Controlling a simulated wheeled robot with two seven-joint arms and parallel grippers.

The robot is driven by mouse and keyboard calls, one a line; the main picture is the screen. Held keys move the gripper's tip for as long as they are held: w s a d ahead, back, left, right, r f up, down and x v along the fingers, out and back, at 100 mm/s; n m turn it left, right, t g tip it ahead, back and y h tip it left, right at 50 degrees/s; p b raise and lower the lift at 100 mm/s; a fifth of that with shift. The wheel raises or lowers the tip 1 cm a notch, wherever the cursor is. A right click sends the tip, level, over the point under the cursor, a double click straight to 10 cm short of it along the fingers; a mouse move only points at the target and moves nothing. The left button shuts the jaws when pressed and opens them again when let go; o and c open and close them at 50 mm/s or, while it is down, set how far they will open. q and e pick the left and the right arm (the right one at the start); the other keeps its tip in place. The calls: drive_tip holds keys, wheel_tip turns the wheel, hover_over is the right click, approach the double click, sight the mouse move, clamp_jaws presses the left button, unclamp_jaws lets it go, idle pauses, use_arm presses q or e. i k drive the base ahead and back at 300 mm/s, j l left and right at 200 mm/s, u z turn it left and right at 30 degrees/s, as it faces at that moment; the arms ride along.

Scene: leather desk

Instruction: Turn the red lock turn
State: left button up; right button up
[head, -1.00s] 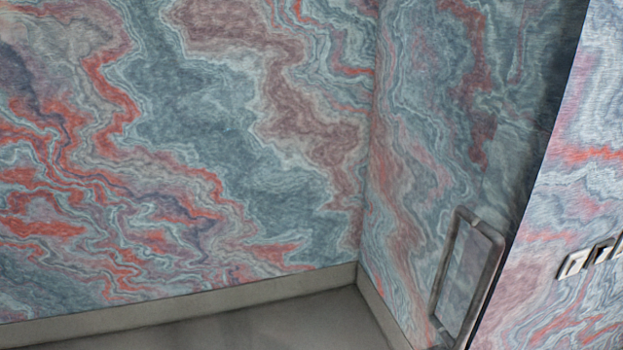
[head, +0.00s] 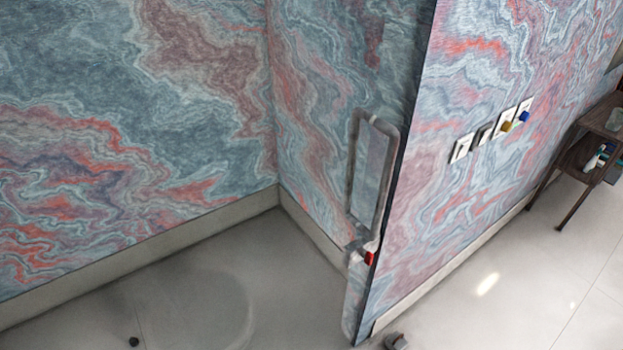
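The red lock turn (head: 369,258) is a small red piece at the lower end of a tall grey loop-shaped handle (head: 352,165). It sits right of centre in the head view, near the dark vertical edge where the patterned wall turns a corner. It is small, so I cannot tell which way it is turned. Neither of my grippers can be made out in the head view, and nothing is seen touching the lock turn.
Switch plates (head: 461,148), some with a yellow or blue knob, line the right wall. A dark side table (head: 585,150) stands at far right. A black ball-like thing (head: 134,341) and an unclear grey thing (head: 396,341) are low in view. Floor (head: 480,310) between is mostly clear.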

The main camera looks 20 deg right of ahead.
sight(366, 255)
drive_tip(key=l+z, duration=0.15)
drive_tip(key=z, duration=0.3)
drive_tip(key=l+z, duration=0.1)
drive_tip(key=z, duration=0.4)
drive_tip(key=i+j, duration=0.05)
